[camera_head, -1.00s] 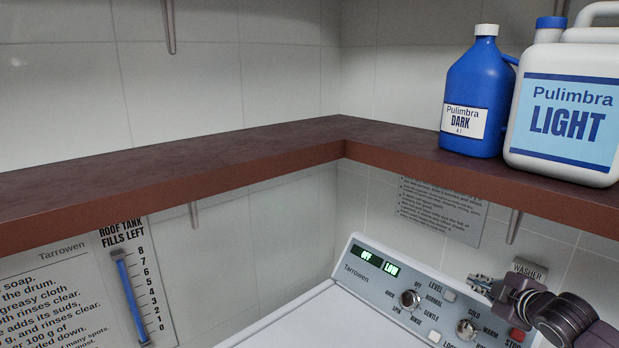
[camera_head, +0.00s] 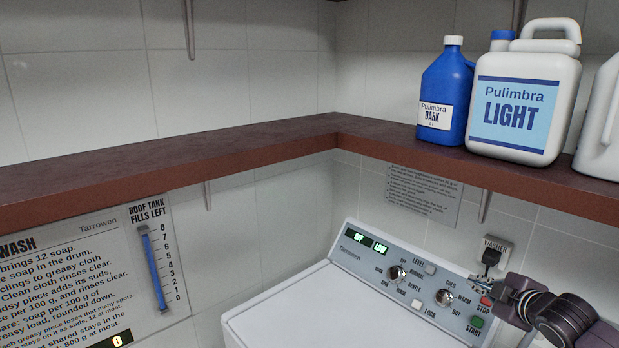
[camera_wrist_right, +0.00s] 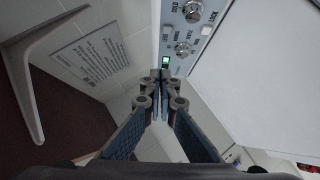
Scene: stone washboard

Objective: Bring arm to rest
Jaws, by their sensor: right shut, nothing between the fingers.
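My right arm comes in from the lower right in the head view. Its gripper (camera_head: 508,298) is in front of the right part of the washer's control panel (camera_head: 405,285), near the stop and start buttons. In the right wrist view the gripper (camera_wrist_right: 159,78) has its fingertips together with nothing between them. The panel (camera_wrist_right: 185,35) lies beyond the fingertips there. My left gripper is in neither view.
A brown corner shelf (camera_head: 200,158) runs above the washer (camera_head: 290,312). A blue Pulimbra Dark bottle (camera_head: 445,90) and a white Pulimbra Light jug (camera_head: 524,100) stand on it. A plug (camera_head: 491,256) sits in the wall socket behind the panel. An instruction board (camera_head: 60,280) hangs at left.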

